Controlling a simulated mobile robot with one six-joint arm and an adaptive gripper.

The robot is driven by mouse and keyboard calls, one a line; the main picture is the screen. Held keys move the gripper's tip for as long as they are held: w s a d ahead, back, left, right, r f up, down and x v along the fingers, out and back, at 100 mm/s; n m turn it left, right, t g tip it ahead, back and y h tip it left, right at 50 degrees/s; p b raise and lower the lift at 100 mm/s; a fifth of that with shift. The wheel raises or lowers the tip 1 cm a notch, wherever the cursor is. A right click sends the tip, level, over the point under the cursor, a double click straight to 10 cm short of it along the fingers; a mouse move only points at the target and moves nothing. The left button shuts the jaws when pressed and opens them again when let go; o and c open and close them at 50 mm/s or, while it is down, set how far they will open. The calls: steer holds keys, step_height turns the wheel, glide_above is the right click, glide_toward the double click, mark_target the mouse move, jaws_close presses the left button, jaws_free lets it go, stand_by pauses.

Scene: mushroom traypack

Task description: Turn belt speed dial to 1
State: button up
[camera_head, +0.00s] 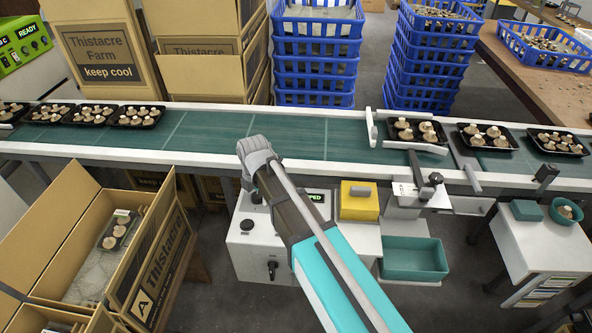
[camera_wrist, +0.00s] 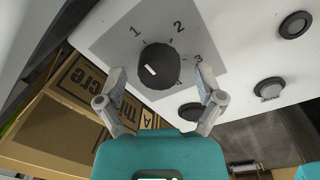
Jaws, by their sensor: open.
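In the wrist view the belt speed dial (camera_wrist: 160,65) is a round black knob with a short white mark on its left part. It sits on a grey plate (camera_wrist: 105,48) printed 1, 2, 3 and a partly covered 4. The mark lies below the 1; I cannot tell which number is set. My gripper (camera_wrist: 158,72) is open, one finger on each side of the dial, with gaps showing. Contact is not visible. In the head view my gripper (camera_head: 257,155) is over the belt's near edge, above the white control box (camera_head: 250,245); I cannot pick out the dial there.
Dark round buttons (camera_wrist: 294,25) sit beside the dial plate. The green belt (camera_head: 200,130) carries trays of mushrooms (camera_head: 138,116). An open carton (camera_head: 65,235) stands left of the box. A yellow box (camera_head: 359,200) and a teal bin (camera_head: 413,262) are to its right.

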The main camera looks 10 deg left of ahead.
steer(key=shift+m, duration=0.4)
